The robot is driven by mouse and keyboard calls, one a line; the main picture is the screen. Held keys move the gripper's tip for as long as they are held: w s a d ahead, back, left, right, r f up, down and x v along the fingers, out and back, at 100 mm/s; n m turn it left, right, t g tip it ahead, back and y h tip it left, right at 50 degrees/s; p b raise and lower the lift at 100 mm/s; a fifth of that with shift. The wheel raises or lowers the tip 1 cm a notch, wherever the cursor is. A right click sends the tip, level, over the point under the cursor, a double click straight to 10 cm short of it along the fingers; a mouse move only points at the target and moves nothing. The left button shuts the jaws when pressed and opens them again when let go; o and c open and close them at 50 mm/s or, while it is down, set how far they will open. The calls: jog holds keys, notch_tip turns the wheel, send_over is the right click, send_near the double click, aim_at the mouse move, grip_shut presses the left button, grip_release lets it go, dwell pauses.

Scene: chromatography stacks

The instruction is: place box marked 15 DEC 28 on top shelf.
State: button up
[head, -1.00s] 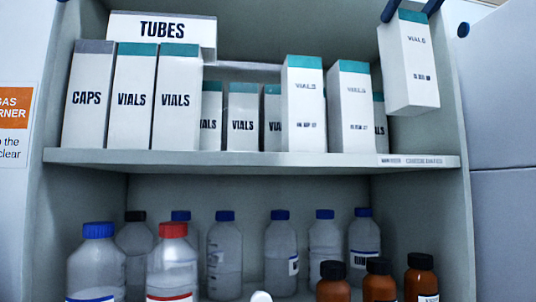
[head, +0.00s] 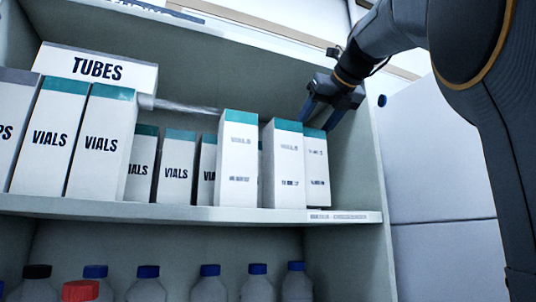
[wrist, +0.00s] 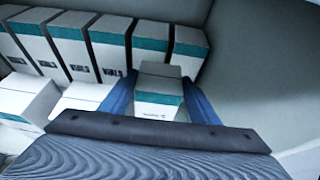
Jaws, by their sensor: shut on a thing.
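My gripper (head: 320,116) reaches down at the right end of the upper shelf (head: 200,212). Its blue fingers are shut on a white vials box (head: 316,170) with a teal top band. The box is upright, and its lower edge is at the shelf board; I cannot tell if it rests there. Its date print is too small to read. In the wrist view the held box (wrist: 158,104) sits between the two fingers (wrist: 160,100). Another vials box (head: 287,165) stands close on its left and partly overlaps it in the head view.
More vials boxes (head: 237,160) stand to the left, several in a back row. A TUBES box (head: 97,68) lies on top at the left. The shelf's right side wall (head: 358,160) is near my gripper. Capped bottles (head: 209,288) stand on the shelf below.

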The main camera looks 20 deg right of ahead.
jog(key=shift+w+f, duration=0.65)
jog(key=shift+f, duration=0.15)
jog(key=o, duration=1.7)
jog(key=shift+s+r, duration=0.1)
jog(key=shift+r, duration=0.1)
jog(key=b+v, duration=0.1)
jog(key=v, duration=1)
jog(key=shift+s+r, duration=0.15)
jog(key=shift+s, duration=0.2)
